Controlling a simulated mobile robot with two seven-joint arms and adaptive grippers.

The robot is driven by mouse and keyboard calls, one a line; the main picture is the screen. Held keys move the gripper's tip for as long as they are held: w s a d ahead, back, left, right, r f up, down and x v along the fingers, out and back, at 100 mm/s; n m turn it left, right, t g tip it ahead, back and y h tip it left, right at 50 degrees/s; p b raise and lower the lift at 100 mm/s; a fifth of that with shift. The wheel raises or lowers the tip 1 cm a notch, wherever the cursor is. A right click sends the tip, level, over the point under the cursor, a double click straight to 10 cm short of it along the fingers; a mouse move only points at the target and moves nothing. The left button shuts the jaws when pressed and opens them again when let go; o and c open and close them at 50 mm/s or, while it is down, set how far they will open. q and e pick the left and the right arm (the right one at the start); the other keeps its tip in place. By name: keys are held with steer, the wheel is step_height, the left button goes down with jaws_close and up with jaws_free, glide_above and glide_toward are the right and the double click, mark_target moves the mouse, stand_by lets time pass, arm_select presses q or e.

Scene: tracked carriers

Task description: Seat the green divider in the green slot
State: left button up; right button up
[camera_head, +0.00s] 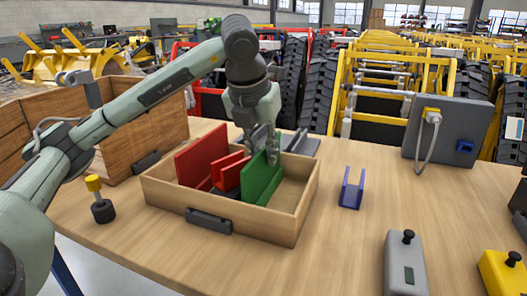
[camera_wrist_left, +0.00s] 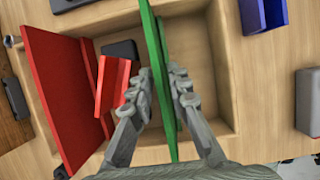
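The green divider (camera_head: 261,182) is an upright panel inside the wooden tray (camera_head: 270,229), right of the red pieces. My left gripper (camera_head: 262,146) is above it, pointing down, with its fingers on both sides of the panel's upper edge. In the left wrist view the divider (camera_wrist_left: 152,45) runs between the two fingertips, and the gripper (camera_wrist_left: 164,88) appears closed on it. A second narrow green strip shows beside the panel there; I cannot tell whether it is the green slot. The panel's lower edge and any seat under it are hidden. My right gripper is not in view.
A red divider (camera_head: 201,157) and a smaller red holder (camera_head: 229,172) stand in the tray's left part. The tray's right part is bare. A blue holder (camera_head: 351,188) stands on the table to the right. A yellow-topped black object (camera_head: 101,205) stands left of the tray.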

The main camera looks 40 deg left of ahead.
arm_select(q)
steer(key=shift+o, duration=0.4)
